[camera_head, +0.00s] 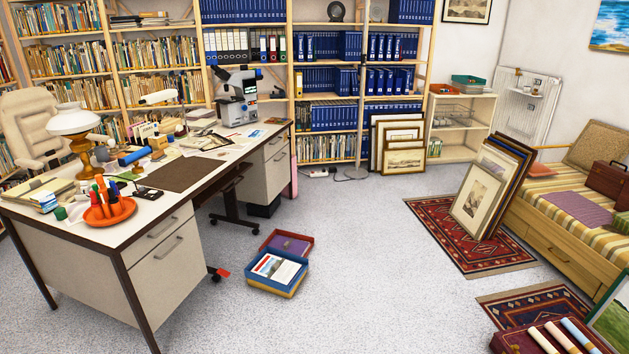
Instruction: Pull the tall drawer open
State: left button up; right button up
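The desk (134,278) stands at the left with two grey drawer pedestals. On its near pedestal, a shallow upper drawer (182,218) has a dark bar handle (162,228). Below it is a tall drawer (172,281) with its own dark handle (168,247). Both look shut, flush with the pedestal front. I cannot tell which pedestal's tall drawer the task names. Neither of my grippers is in view.
A blue and yellow box of papers (277,273) and an open purple-lined box (288,245) lie on the floor right of the desk. An office chair (33,128) is behind the desk. Framed prints (478,200) lean near a daybed. The middle grey floor is clear.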

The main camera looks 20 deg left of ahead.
aim_at(169, 273)
jog(key=i+u, duration=0.3)
jog(key=i, duration=0.25)
jog(key=i+u, duration=0.25)
jog(key=i, duration=0.3)
jog(key=i+l+u, duration=0.3)
jog(key=i, duration=0.2)
jog(key=i+l+u, duration=0.25)
jog(key=i, duration=0.25)
